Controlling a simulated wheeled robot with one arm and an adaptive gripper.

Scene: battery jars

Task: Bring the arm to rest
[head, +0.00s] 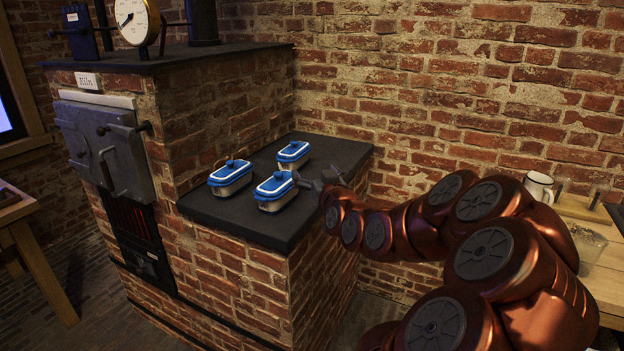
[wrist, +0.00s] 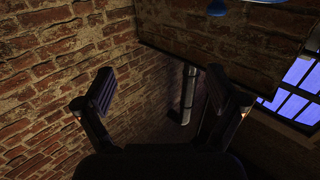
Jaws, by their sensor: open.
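My gripper (head: 318,182) is at the end of my copper-red arm, over the right part of the dark slab beside the kiln. In the wrist view my gripper (wrist: 167,88) has its two fingers spread wide with nothing between them. Some blue lid (wrist: 218,7) shows at the top of the wrist view.
The brick kiln (head: 215,100) with a metal door (head: 105,145) and a gauge (head: 137,20) rises at left. A brick wall (head: 450,70) stands behind the slab (head: 240,220). A wooden table (head: 590,215) with a white mug (head: 538,186) is at right, behind my arm.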

